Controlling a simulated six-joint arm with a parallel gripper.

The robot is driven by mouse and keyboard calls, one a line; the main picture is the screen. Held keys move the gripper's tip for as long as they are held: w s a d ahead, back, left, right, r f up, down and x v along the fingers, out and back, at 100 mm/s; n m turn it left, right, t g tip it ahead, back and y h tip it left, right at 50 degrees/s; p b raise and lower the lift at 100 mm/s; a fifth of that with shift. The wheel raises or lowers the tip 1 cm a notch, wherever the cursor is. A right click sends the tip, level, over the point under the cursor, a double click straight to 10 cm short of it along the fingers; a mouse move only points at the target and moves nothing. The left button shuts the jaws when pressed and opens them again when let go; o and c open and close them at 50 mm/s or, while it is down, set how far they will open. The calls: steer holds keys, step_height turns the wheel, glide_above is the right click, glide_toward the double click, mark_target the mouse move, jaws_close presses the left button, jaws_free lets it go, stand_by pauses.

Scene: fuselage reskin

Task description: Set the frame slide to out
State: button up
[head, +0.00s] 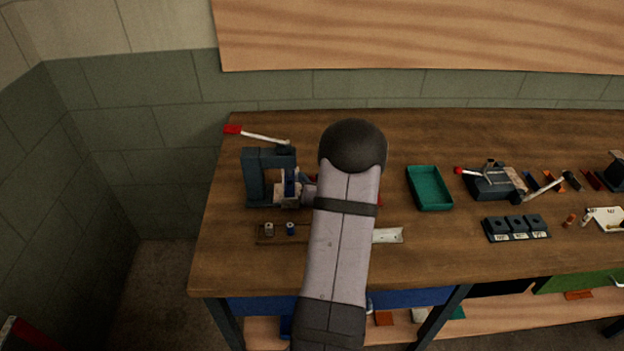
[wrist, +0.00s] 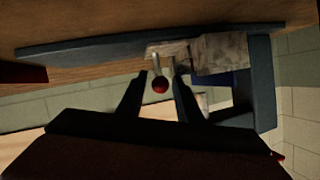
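A dark blue C-shaped frame (head: 252,180) stands at the left of the bench, with a metal block (head: 287,194) at its lower part. In the wrist view the dark blue frame (wrist: 262,80) holds a worn metal block (wrist: 222,54), with a small red ball knob (wrist: 160,85) on a short metal stem beside it. I take this block and knob to be the frame slide. My gripper (wrist: 160,80) is open, one finger on each side of the knob; I cannot tell whether either finger touches it.
A red-handled lever (head: 258,134) sticks out above the frame. A green tray (head: 430,188) and a dark three-block stand (head: 515,228) lie to the right. A pale strip (head: 388,236) lies near my arm. Bare bench (head: 440,260) shows at the front.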

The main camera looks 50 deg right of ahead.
jaws_close()
steer(key=s+d+p, duration=0.2)
steer(key=s+d, duration=0.6)
steer(key=d, duration=0.1)
steer(key=shift+s, duration=0.35)
steer(key=shift+o, duration=1.6)
jaws_free()
steer(key=shift+s, duration=0.1)
steer(key=shift+a, duration=0.1)
steer(key=shift+b+v, duration=0.8)
steer(key=shift+v, duration=2.9)
